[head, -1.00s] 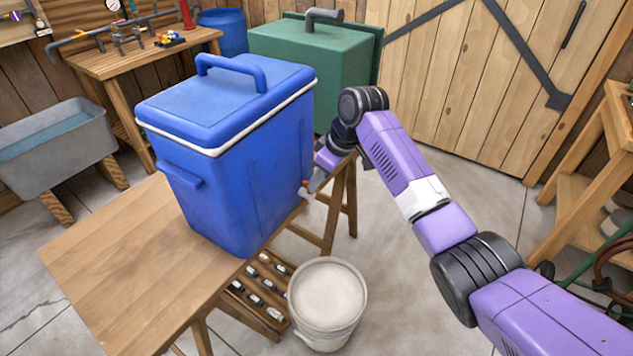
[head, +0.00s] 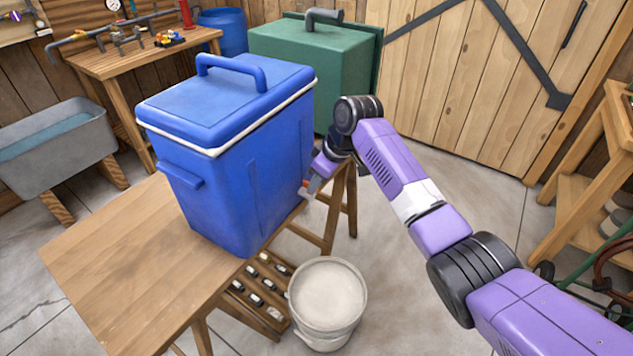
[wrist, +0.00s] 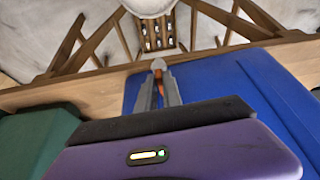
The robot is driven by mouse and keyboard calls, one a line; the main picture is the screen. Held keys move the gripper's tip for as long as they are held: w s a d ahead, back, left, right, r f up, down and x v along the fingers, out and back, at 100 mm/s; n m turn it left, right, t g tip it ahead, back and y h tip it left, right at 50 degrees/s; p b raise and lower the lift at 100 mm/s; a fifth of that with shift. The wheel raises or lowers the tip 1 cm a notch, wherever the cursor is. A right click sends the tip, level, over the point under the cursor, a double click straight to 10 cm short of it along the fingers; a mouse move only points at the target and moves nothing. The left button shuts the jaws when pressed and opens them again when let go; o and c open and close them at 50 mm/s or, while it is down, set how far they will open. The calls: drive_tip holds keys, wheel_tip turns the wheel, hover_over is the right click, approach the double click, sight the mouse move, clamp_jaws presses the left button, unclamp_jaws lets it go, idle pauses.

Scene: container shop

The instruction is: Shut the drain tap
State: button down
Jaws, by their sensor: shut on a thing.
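The blue cooler (head: 225,160) with a lid and handle stands on the wooden table. It also fills the right of the wrist view (wrist: 250,85). My gripper (head: 306,192) is at the lower right side of the cooler. In the wrist view my gripper (wrist: 159,88) is shut on the drain tap, whose orange-red part (wrist: 160,75) shows between the fingers, with a pale round end just beyond the tips. The head view shows only a small reddish bit there, so the tap's handle position cannot be told.
A white bucket (head: 326,296) stands on the floor below, beside the wooden table (head: 130,265). A rack of small parts (head: 262,290) sits under the table edge. A green chest (head: 315,70) stands behind the cooler.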

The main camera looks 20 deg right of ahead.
drive_tip(key=shift+a+r+m+p, duration=0.15)
drive_tip(key=shift+m+p, duration=0.15)
drive_tip(key=shift+p, duration=0.15)
drive_tip(key=shift+s+a+m+t+h+p, duration=0.15)
drive_tip(key=shift+m+h+p, duration=0.5)
drive_tip(key=shift+m+p, duration=0.8)
drive_tip(key=shift+w+a+m+t+h+p, duration=0.1)
drive_tip(key=shift+a+m+t+h+p, duration=0.15)
drive_tip(key=shift+m+h+p, duration=1.05)
drive_tip(key=shift+s+a+m+t+y+p, duration=0.1)
drive_tip(key=shift+a+m+p, duration=0.15)
drive_tip(key=shift+m+p, duration=1.3)
drive_tip(key=shift+m+b, duration=0.55)
drive_tip(key=shift+m, duration=0.15)
drive_tip(key=c, duration=1.5)
unclamp_jaws()
